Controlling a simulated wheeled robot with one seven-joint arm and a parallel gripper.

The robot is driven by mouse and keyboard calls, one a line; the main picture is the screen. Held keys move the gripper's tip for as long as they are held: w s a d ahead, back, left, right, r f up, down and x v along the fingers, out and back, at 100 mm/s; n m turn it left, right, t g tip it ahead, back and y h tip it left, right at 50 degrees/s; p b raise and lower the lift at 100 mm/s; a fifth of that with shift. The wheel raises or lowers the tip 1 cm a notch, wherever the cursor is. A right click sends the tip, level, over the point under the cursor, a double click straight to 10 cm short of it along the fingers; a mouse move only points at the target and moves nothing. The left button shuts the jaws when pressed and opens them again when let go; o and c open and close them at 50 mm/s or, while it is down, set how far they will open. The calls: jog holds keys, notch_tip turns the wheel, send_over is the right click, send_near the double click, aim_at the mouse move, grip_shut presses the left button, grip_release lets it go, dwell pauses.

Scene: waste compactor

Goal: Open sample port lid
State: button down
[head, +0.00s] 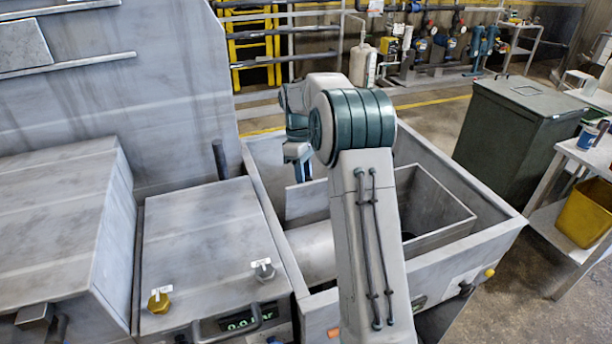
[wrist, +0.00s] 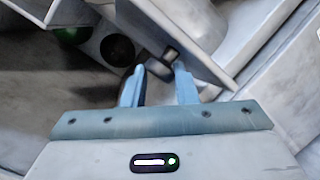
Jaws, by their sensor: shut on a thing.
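My gripper (wrist: 160,76) has its two blue fingers on either side of a dark knob-like handle (wrist: 164,57) in the wrist view, and it is shut on it. The handle sits against the edge of a pale grey metal plate (wrist: 190,22), which looks like the lid; I cannot tell for sure how they join. In the head view my gripper (head: 300,162) is over the open metal bin, close above a tilted grey plate (head: 307,203). My own arm hides part of the bin, and the handle cannot be made out there.
The grey bin's rim (head: 462,252) surrounds the work area, with an inner box (head: 440,238) to the right. A panel with a brass knob (head: 158,302) and a display (head: 240,320) stands left. A dark green container (head: 515,125) stands behind right. The wrist view shows a dark round opening (wrist: 118,49).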

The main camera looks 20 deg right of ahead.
jog(key=shift+w+d+f+p, duration=0.1)
jog(key=shift+w+f+p, duration=0.2)
jog(key=shift+w, duration=0.4)
jog(key=shift+w+d+f+p, duration=0.15)
jog(key=shift+w+f, duration=0.2)
jog(key=shift+w, duration=0.3)
jog(key=shift+w+d+f+p, duration=0.1)
jog(key=shift+w+f+p, duration=0.2)
jog(key=shift+w, duration=0.4)
jog(key=shift+f, duration=0.1)
jog(key=c, duration=1.5)
grip_release()
jog(key=o, duration=0.4)
jog(key=shift+w+d+f, duration=0.2)
jog(key=shift+w, duration=0.15)
jog(key=shift+w+a+r, duration=0.1)
jog(key=shift+w+a, duration=0.05)
jog(key=shift+a, duration=0.1)
jog(key=shift+a+r, duration=0.1)
jog(key=v, duration=1.3)
jog(key=shift+r, duration=0.35)
